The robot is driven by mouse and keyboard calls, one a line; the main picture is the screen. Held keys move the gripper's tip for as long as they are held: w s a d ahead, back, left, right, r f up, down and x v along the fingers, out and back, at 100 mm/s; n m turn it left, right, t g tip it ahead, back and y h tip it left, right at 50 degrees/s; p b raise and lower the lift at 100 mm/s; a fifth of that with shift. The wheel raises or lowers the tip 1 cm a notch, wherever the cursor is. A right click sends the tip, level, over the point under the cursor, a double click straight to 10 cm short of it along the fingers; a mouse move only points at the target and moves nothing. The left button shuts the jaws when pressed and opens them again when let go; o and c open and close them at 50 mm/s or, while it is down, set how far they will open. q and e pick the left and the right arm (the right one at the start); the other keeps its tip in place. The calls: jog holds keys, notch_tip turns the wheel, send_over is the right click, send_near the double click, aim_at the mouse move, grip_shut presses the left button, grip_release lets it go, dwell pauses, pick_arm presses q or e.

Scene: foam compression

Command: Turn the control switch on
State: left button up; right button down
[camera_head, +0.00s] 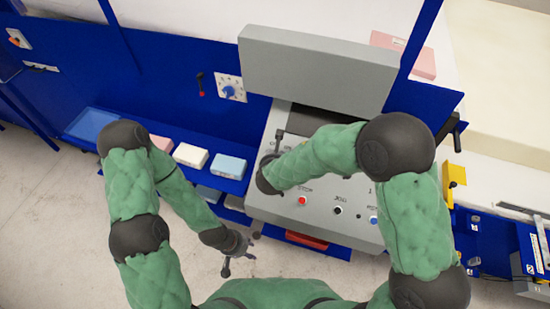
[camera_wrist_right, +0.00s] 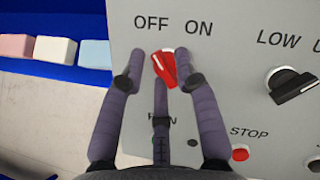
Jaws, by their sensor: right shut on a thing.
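The control switch (camera_wrist_right: 163,66) is a red knob with a pale tip below the OFF and ON labels on the grey control panel (camera_wrist_right: 235,105). Its pale tip points up, near the gap between the labels. My right gripper (camera_wrist_right: 159,81) is shut on the switch, with one dark finger on each side of it; the right finger hides part of the switch base. In the head view my right arm and wrist cover the switch on the panel (camera_head: 320,222). My left gripper (camera_head: 238,256) hangs empty, left of the panel, with its fingers spread.
The panel also has a black LOW selector (camera_wrist_right: 291,87), a red STOP button (camera_wrist_right: 240,154) and, in the head view, a blue button (camera_head: 374,220). Pink, white (camera_head: 190,155) and blue (camera_head: 228,166) foam blocks lie on a blue shelf. Floor at the left is clear.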

jog(key=m+h+b, duration=0.1)
jog(key=m+b, duration=0.4)
jog(key=shift+w+a+f+m+h, duration=0.1)
jog(key=shift+a+f+m+h, duration=0.05)
jog(key=shift+m+h, duration=0.2)
jog(key=m+h+b, duration=0.2)
jog(key=m+b, duration=0.1)
jog(key=m, duration=0.1)
jog(key=shift+w+m+b, duration=0.1)
jog(key=shift+m+b, duration=0.25)
jog(key=m, duration=0.1)
jog(key=m+g+b, duration=0.1)
jog(key=shift+r+m+h, duration=0.2)
jog(key=shift+m+h, duration=0.05)
jog(key=shift+m, duration=0.15)
jog(key=shift+m+g+h+b, duration=0.45)
jog(key=shift+m+b, duration=0.25)
jog(key=shift+m, duration=0.8)
jog(key=shift+r, duration=0.1)
jog(key=c, duration=1.2)
grip_release()
jog(key=shift+w, duration=0.1)
jog(key=v, duration=1.2)
